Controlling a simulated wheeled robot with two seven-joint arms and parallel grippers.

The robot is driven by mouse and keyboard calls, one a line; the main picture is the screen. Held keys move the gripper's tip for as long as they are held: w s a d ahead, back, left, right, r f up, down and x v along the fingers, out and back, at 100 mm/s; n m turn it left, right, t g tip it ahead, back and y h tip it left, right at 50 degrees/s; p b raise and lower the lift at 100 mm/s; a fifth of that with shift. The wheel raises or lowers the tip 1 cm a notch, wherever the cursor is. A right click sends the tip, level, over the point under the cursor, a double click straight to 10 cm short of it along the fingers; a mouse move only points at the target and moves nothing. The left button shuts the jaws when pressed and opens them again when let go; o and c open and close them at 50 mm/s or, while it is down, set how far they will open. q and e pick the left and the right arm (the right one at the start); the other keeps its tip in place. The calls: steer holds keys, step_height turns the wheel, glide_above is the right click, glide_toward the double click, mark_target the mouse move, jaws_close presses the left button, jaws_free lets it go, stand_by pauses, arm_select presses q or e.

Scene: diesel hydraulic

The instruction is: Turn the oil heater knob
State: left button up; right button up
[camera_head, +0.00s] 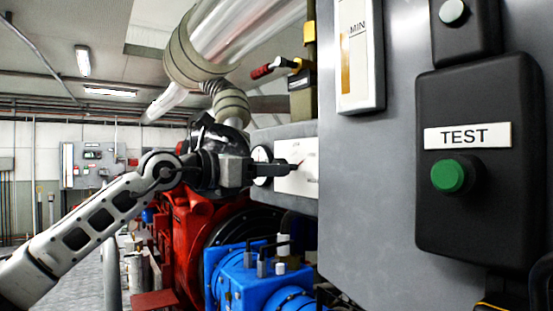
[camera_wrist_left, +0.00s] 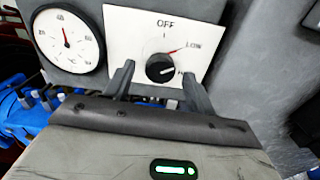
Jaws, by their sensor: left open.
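The oil heater knob (camera_wrist_left: 160,69) is a round black knob on a white plate (camera_wrist_left: 128,22) marked OFF and LOW, with a partly hidden mark lower right. A short red line points toward LOW; a pale mark on the knob points right, toward the hidden mark. My left gripper (camera_wrist_left: 158,72) is open, one finger on each side of the knob; I cannot tell whether they touch it. In the head view my left gripper (camera_head: 293,165) is at the same plate (camera_head: 303,182), side-on, and the knob is hard to make out. My right gripper is not in view.
A round gauge (camera_wrist_left: 67,40) sits left of the plate. A large grey cabinet with a black TEST box and green button (camera_head: 447,176) fills the right. Blue machinery (camera_head: 240,278) and a red engine (camera_head: 186,235) lie below; wrapped pipes (camera_head: 195,50) run above.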

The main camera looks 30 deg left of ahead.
mark_target(293, 166)
arm_select(q)
steer(key=x, duration=0.2)
steer(key=shift+w+d, duration=0.1)
steer(key=shift+w, duration=0.2)
steer(key=c, duration=1)
